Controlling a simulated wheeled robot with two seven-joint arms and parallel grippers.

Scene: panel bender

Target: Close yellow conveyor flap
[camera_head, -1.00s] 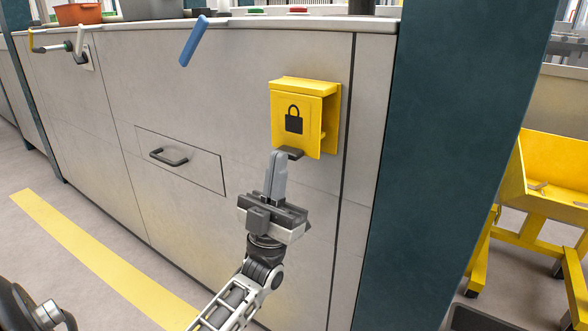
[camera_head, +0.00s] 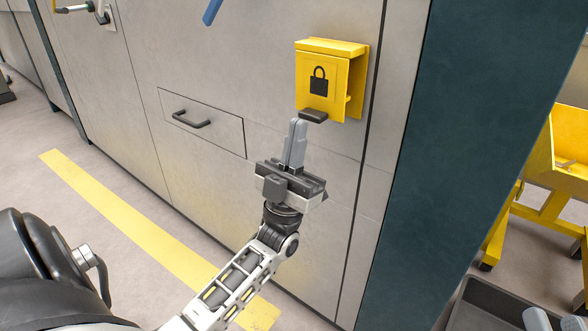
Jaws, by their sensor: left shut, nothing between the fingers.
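The yellow conveyor flap (camera_head: 321,84) with a black padlock sign hangs on the grey machine front. Its front plate stands away from the panel, with an open gap showing on its right side. A dark handle tab (camera_head: 313,115) sticks out at its lower edge. My left gripper (camera_head: 295,123) is shut and empty, fingers pointing up, just below and left of the tab. The fingertips look close to the tab; I cannot tell whether they touch it.
A drawer with a dark handle (camera_head: 192,120) is left of the flap. A blue lever (camera_head: 211,12) is above. A teal column (camera_head: 465,110) stands to the right, with a yellow cart (camera_head: 540,210) beyond it. A yellow line (camera_head: 130,220) marks the floor.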

